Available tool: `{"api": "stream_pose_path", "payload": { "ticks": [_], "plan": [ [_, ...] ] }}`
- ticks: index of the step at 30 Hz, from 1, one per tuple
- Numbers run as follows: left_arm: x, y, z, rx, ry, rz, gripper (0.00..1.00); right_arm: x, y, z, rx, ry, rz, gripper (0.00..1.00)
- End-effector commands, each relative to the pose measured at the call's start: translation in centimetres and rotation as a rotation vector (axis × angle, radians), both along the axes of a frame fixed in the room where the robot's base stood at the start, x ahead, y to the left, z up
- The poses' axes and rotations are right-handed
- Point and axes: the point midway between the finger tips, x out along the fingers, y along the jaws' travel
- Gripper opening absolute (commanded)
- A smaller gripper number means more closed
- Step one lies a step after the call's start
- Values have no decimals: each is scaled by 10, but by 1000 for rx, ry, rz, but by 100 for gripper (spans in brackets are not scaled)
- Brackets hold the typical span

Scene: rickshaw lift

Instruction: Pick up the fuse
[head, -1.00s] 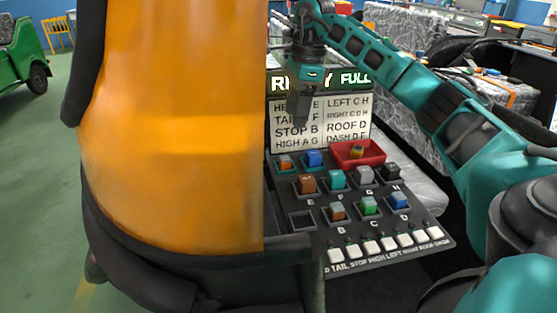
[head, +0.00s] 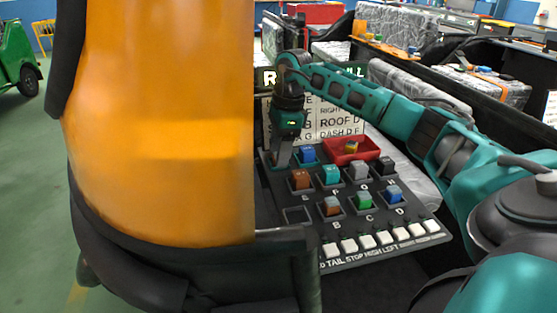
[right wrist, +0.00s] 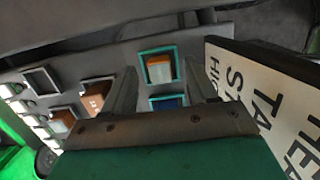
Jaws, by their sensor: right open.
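My right gripper (head: 281,162) is open and points down over the back left socket of the dark fuse panel (head: 281,240). In the right wrist view the two fingers of my right gripper (right wrist: 160,84) stand apart on either side of an orange fuse (right wrist: 158,69) with a pale side, seated in a teal-rimmed socket. I cannot tell if the fingers touch it. In the head view the gripper hides this fuse. A blue fuse (head: 308,154) sits just right of the gripper, and a brown fuse (head: 300,179) sits in front. My left gripper is not in view.
More fuses, including a teal one (head: 331,175) and a green one (head: 364,200), fill other sockets; one socket (head: 298,216) is empty. A red tray (head: 373,147) holds a multicoloured piece. A lettered board (head: 342,122) stands behind. A large orange figure (head: 160,130) blocks the left.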

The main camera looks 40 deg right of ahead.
Motion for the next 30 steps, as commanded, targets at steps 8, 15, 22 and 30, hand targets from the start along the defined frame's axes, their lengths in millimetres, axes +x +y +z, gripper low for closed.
{"api": "stream_pose_path", "payload": {
  "ticks": [8, 15, 22, 30],
  "plan": [
    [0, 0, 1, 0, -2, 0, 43, 0, 0, 0, 0, 0, 0, 39],
    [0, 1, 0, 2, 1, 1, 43, 0, 0, 1, 0, 0, 0, 16],
    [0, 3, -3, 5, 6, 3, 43, 0, 0, 1, 1, 0, 0, 0],
    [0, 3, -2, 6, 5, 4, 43, 0, 0, 4, 0, -1, 0, 0]
  ]
}}
